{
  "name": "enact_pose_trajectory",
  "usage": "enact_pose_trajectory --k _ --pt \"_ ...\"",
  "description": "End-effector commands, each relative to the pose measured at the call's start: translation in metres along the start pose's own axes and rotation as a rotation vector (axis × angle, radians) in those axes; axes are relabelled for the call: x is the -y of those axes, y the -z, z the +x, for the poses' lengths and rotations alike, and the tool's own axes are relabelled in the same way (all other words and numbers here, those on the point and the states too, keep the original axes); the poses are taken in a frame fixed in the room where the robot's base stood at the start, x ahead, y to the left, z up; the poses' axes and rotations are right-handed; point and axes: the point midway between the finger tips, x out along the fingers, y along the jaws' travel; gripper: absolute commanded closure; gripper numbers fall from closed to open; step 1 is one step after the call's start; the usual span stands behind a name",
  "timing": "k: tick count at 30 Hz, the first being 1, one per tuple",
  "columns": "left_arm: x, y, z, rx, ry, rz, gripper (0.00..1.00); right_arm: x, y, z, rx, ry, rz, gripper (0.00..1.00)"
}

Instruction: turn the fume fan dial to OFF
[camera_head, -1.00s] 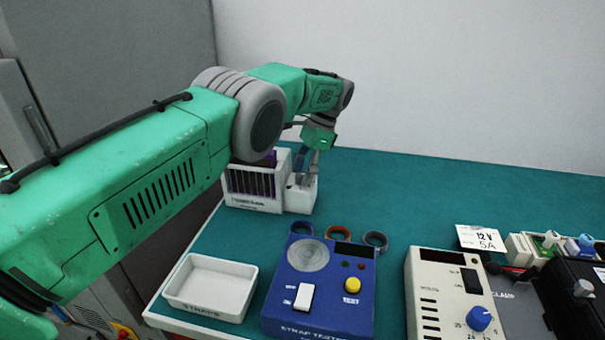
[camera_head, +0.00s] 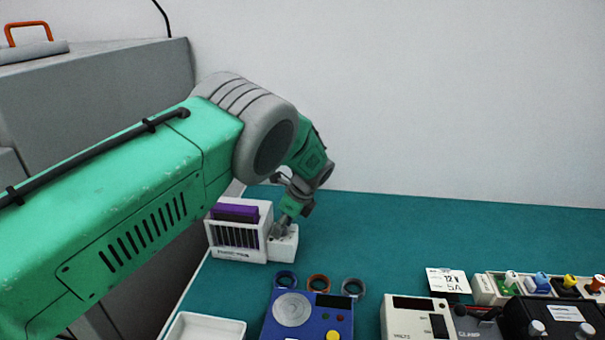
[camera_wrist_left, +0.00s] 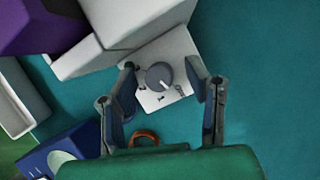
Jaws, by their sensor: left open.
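The fume fan dial is a round dark grey knob (camera_wrist_left: 159,77) with a pale pointer line, on the sloped face of a small white box (camera_wrist_left: 150,50). The pointer faces toward the lower right in the left wrist view, near small dark marks too small to read. My left gripper (camera_wrist_left: 162,68) is open, with one finger on each side of the knob; I cannot tell whether they touch it. In the head view the left gripper (camera_head: 281,227) is down at the white box (camera_head: 284,248) and hides the dial. My right gripper is not in view.
A white slotted rack (camera_head: 238,240) with purple pieces adjoins the box. In front are several coloured rings (camera_head: 318,283), a blue tester (camera_head: 312,308) and a white tray (camera_head: 205,328). A cream panel (camera_head: 405,322) stands to the right. The teal bench behind is clear.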

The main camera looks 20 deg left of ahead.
Motion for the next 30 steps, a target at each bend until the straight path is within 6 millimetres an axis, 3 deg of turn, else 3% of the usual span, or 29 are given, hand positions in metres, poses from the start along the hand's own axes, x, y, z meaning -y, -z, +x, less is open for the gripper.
enact_pose_trajectory --k 1,18,24,30 --pt "0.003 -0.001 -0.015 0.000 0.006 -0.006 0.56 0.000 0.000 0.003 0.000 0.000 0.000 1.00" --pt "0.002 0.001 -0.118 -0.001 -0.001 -0.012 0.56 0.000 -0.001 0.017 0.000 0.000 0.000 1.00" --pt "0.002 0.000 -0.135 -0.001 -0.002 -0.012 0.56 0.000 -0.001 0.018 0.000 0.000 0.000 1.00" --pt "0.001 0.000 -0.138 -0.002 -0.004 -0.012 0.56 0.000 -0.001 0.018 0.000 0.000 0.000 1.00"
